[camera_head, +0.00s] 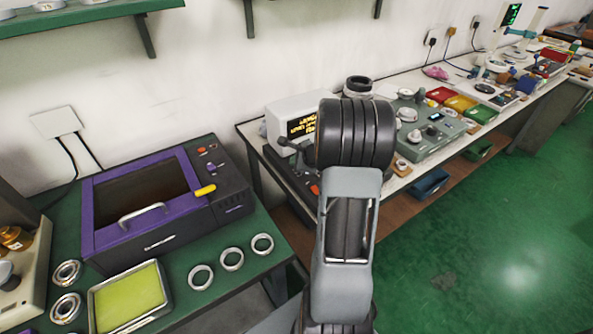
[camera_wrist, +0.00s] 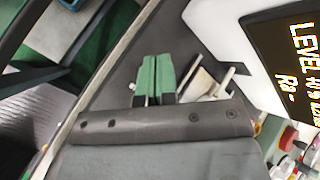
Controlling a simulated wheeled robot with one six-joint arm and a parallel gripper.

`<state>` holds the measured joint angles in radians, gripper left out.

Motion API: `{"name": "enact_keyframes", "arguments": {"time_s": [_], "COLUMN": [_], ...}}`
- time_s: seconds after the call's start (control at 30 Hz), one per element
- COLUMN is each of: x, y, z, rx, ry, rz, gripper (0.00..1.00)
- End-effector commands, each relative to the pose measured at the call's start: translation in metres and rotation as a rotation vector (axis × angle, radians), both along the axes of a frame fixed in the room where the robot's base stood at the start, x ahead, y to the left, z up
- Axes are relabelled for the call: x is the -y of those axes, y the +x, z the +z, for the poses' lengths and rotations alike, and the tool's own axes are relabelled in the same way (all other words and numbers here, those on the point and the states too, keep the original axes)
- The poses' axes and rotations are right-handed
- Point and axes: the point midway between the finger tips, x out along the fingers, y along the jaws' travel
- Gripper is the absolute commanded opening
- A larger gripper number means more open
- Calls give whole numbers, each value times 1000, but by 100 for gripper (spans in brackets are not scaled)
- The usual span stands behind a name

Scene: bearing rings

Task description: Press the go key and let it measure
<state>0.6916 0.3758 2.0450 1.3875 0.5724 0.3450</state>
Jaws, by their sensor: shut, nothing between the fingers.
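A white measuring unit with a dark screen (camera_head: 302,126) stands at the left end of the far bench. Its amber text shows large in the wrist view (camera_wrist: 290,50), where I read "LEVEL" and "Ra -". A small orange-red patch (camera_head: 315,189) shows low on the unit's dark base, beside my arm; I cannot tell whether it is the go key. My gripper (camera_wrist: 156,78) has its green fingers together and empty, over a dark surface beside the unit. In the head view my arm hides much of the unit's right side. No contact with a key is visible.
Pale parts (camera_wrist: 205,85) stand close to the right of my fingers. A grey-green instrument (camera_head: 435,135) and coloured trays are farther right on the bench. A purple-framed machine (camera_head: 148,242) and several rings lie on the green table at left. The green floor at right is clear.

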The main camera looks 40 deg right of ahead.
Motion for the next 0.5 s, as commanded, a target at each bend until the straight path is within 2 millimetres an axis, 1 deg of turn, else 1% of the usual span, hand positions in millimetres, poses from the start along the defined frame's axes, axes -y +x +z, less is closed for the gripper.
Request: {"name": "enact_keyframes", "arguments": {"time_s": [0.5], "x": [0], "y": [0], "z": [-9], "rx": [0], "ry": [0], "rz": [0], "gripper": [0]}}
